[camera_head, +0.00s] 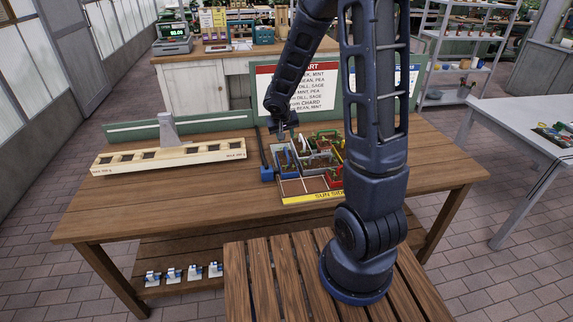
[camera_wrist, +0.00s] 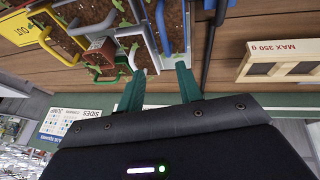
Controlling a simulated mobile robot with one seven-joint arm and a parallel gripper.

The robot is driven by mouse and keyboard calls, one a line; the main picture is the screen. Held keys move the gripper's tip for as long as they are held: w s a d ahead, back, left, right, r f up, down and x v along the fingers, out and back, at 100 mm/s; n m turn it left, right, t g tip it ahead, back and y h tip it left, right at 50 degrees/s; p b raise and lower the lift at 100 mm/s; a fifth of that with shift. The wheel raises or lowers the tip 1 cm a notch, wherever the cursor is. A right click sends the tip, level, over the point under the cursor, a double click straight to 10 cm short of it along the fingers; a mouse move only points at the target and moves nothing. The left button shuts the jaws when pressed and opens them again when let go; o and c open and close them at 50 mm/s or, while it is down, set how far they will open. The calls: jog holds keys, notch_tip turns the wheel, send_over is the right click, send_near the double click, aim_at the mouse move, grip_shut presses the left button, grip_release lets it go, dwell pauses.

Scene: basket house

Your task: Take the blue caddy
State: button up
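The blue caddy (camera_head: 284,157) stands at the left side of the planting tray on the wooden table. Its blue handle (camera_wrist: 161,28) and brown soil show at the top of the wrist view. My gripper (camera_head: 282,133) is above the back left part of the tray. In the wrist view its two green fingers (camera_wrist: 160,82) are spread apart with nothing held between them. The fingertips are near the caddy's end; whether they touch it I cannot tell.
Red (camera_wrist: 101,48) and other coloured caddies crowd beside the blue one. A dark blue bar (camera_wrist: 212,45) runs close on its other side. A pale slotted rack (camera_head: 168,156) stands left on the table. A chart board (camera_head: 300,92) stands behind. The table's front left is clear.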

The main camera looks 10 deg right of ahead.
aim_at(286, 150)
jog(key=shift+a+x, duration=0.15)
jog(key=shift+x, duration=1.8)
jog(key=shift+a+x, duration=0.2)
jog(key=shift+x, duration=1.75)
jog(key=shift+a+x, duration=0.15)
jog(key=shift+x, duration=1.85)
jog(key=shift+f, duration=0.1)
grip_shut()
